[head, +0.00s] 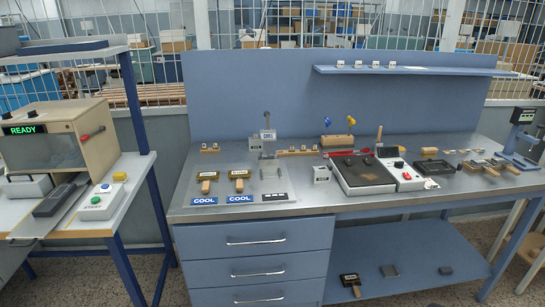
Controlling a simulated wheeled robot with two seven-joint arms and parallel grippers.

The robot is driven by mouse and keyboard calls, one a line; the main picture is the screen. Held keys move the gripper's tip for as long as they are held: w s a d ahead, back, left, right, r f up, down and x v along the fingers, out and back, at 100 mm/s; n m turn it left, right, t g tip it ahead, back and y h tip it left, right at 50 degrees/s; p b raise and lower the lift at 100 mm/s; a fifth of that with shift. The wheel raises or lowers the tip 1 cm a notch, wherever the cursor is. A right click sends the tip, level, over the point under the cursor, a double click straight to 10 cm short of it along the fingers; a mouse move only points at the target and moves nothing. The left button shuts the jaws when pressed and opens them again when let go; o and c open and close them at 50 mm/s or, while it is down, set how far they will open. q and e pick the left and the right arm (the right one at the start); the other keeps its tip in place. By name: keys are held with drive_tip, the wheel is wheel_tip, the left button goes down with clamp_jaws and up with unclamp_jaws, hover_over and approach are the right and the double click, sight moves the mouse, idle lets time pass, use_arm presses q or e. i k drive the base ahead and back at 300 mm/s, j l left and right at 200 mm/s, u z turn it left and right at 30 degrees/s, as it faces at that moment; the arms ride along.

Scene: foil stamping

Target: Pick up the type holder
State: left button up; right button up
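Several tools with wooden handles and dark flat heads look like type holders. One type holder (208,175) and a second type holder (239,175) lie side by side behind blue COOL labels at the bench's left end. Another type holder (483,165) lies with similar ones at the right end. One more type holder (349,281) lies on the lower shelf. I cannot tell which one the task means. Neither of my grippers shows in the head view.
The metal bench (300,205) has bare room along its front. A stamping stand (268,142) stands behind the labels. A dark-topped plate unit (362,174) sits mid-bench beside a white control box (404,174). A wooden oven-like box (60,135) reads READY at left.

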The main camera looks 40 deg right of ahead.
sight(321, 174)
drive_tip(key=i+l+z, duration=0.1)
drive_tip(key=z, duration=1.65)
drive_tip(key=i, duration=0.15)
drive_tip(key=j+u, duration=0.05)
